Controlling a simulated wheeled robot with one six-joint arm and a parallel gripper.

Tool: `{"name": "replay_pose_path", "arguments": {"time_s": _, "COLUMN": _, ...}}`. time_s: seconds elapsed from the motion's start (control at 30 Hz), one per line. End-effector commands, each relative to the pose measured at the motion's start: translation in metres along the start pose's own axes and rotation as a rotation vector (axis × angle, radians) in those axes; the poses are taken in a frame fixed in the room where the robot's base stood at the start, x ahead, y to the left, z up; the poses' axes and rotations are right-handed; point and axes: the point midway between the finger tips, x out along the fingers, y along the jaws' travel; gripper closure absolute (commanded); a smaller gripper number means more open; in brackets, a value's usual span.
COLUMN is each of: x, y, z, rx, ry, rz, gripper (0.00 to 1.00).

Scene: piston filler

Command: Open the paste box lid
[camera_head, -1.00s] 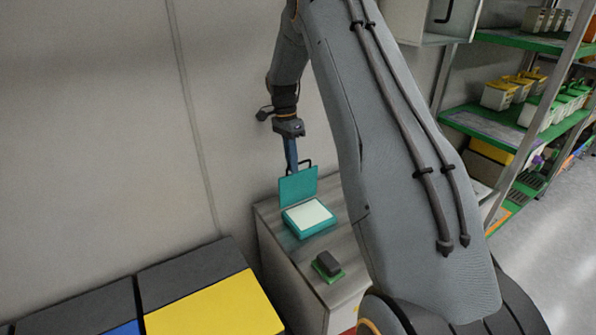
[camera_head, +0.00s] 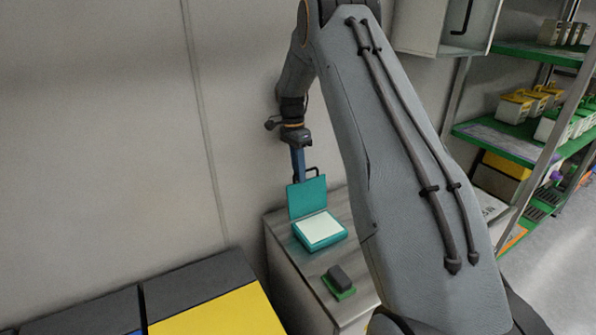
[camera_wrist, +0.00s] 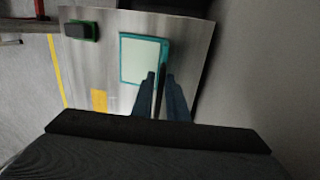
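The teal paste box (camera_head: 320,243) with its pale inside sits on a metal cabinet top; it also shows in the wrist view (camera_wrist: 138,60). Its teal lid (camera_head: 307,197) stands raised, near upright, at the box's back edge. A black handle (camera_head: 315,172) shows at the lid's top. My gripper (camera_head: 299,175) points down at the lid's top edge, beside the handle. In the wrist view, my two fingers (camera_wrist: 161,80) are apart, with the lid (camera_wrist: 164,62) seen edge-on between and beyond their tips. Finger contact with lid or handle cannot be made out.
A black block on a green base (camera_head: 340,282) lies in front of the box on the cabinet top (camera_head: 290,228). A wall stands close behind. A yellow-topped unit (camera_head: 220,315) is at the lower left. Shelves with bins (camera_head: 520,105) stand at the right.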

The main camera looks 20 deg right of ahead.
Motion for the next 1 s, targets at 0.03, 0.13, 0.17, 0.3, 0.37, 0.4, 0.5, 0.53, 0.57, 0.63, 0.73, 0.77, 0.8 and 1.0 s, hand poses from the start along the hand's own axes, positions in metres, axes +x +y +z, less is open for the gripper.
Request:
{"name": "replay_pose_path", "arguments": {"time_s": 0.03, "x": 0.001, "y": 0.000, "z": 0.000, "rx": 0.000, "ry": 0.000, "rz": 0.001, "gripper": 0.77}}
{"name": "replay_pose_path", "arguments": {"time_s": 0.13, "x": -0.001, "y": -0.001, "z": 0.001, "rx": -0.002, "ry": 0.001, "rz": -0.002, "gripper": 0.74}}
{"name": "replay_pose_path", "arguments": {"time_s": 0.17, "x": -0.002, "y": -0.001, "z": 0.001, "rx": -0.002, "ry": 0.002, "rz": -0.003, "gripper": 0.74}}
{"name": "replay_pose_path", "arguments": {"time_s": 0.3, "x": -0.003, "y": -0.002, "z": 0.002, "rx": -0.004, "ry": 0.003, "rz": -0.005, "gripper": 0.74}}
{"name": "replay_pose_path", "arguments": {"time_s": 0.37, "x": -0.004, "y": -0.002, "z": 0.002, "rx": -0.004, "ry": 0.003, "rz": -0.006, "gripper": 0.74}}
{"name": "replay_pose_path", "arguments": {"time_s": 0.4, "x": -0.006, "y": -0.002, "z": 0.002, "rx": -0.004, "ry": 0.003, "rz": -0.007, "gripper": 0.74}}
{"name": "replay_pose_path", "arguments": {"time_s": 0.5, "x": -0.016, "y": 0.000, "z": 0.002, "rx": -0.004, "ry": 0.004, "rz": -0.009, "gripper": 0.74}}
{"name": "replay_pose_path", "arguments": {"time_s": 0.53, "x": -0.021, "y": 0.000, "z": 0.001, "rx": -0.004, "ry": 0.004, "rz": -0.010, "gripper": 0.74}}
{"name": "replay_pose_path", "arguments": {"time_s": 0.57, "x": -0.026, "y": 0.001, "z": 0.001, "rx": -0.004, "ry": 0.004, "rz": -0.010, "gripper": 0.74}}
{"name": "replay_pose_path", "arguments": {"time_s": 0.63, "x": -0.038, "y": 0.004, "z": 0.001, "rx": -0.004, "ry": 0.004, "rz": -0.010, "gripper": 0.74}}
{"name": "replay_pose_path", "arguments": {"time_s": 0.73, "x": -0.057, "y": 0.009, "z": 0.001, "rx": -0.004, "ry": 0.004, "rz": -0.009, "gripper": 0.74}}
{"name": "replay_pose_path", "arguments": {"time_s": 0.77, "x": -0.062, "y": 0.010, "z": 0.001, "rx": -0.004, "ry": 0.004, "rz": -0.008, "gripper": 0.74}}
{"name": "replay_pose_path", "arguments": {"time_s": 0.8, "x": -0.069, "y": 0.012, "z": 0.001, "rx": -0.004, "ry": 0.004, "rz": -0.008, "gripper": 0.74}}
{"name": "replay_pose_path", "arguments": {"time_s": 1.0, "x": -0.093, "y": 0.018, "z": 0.001, "rx": -0.003, "ry": 0.003, "rz": -0.006, "gripper": 0.74}}
